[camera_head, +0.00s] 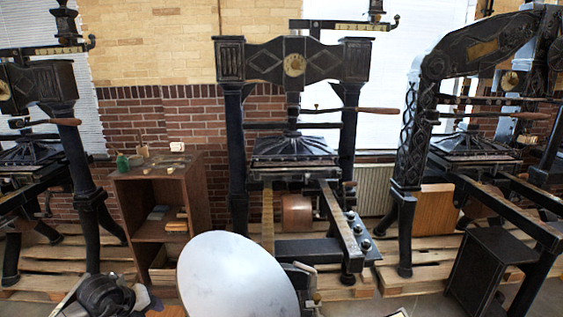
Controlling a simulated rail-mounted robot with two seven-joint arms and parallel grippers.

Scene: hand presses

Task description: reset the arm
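No gripper fingers can be made out in the head view. A black and grey jointed part, which looks like a piece of my own arm, shows at the bottom left edge. Another grey piece shows at the bottom centre, beside a large pale disc (237,275); whether it belongs to my arm I cannot tell. No held object is visible. The central hand press (293,62) stands ahead, with a wooden-handled lever (365,110) pointing right.
A wooden cabinet (128,205) with small items stands left of the central press. Other presses stand at left (60,80) and right (430,100). A dark box-like stand (490,265) is at lower right. Wooden pallets (60,262) lie under the presses.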

